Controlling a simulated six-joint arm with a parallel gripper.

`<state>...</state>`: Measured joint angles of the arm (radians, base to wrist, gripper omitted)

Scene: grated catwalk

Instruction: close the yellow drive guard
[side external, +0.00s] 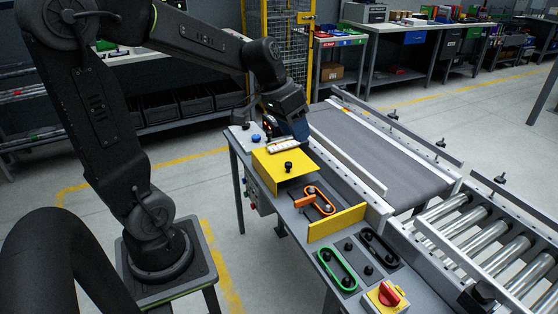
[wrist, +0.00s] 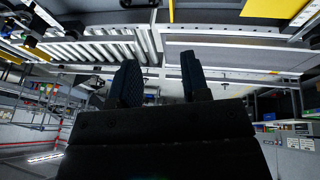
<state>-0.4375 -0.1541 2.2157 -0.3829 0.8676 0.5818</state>
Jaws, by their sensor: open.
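The yellow drive guard (side external: 278,160) is on the grey bench beside the conveyor, with a black knob (side external: 288,167) on its top panel. In front of it, an orange belt (side external: 320,201) around pulleys lies uncovered, with an orange piece (side external: 305,201) beside it. An upright yellow plate (side external: 337,224) stands on the near side of this belt. My gripper (side external: 299,130) is behind the guard, above the far end of the bench, apart from the knob. In the wrist view its two dark fingers (wrist: 162,78) are spread with nothing between them. Yellow panels (wrist: 270,8) show at the top edge there.
A grey conveyor belt (side external: 385,155) and metal rollers (side external: 465,225) run along the right. Nearer on the bench are a green belt (side external: 337,268), a black belt (side external: 379,246) and a red rotary switch (side external: 388,294). A blue button (side external: 256,138) is left of my gripper.

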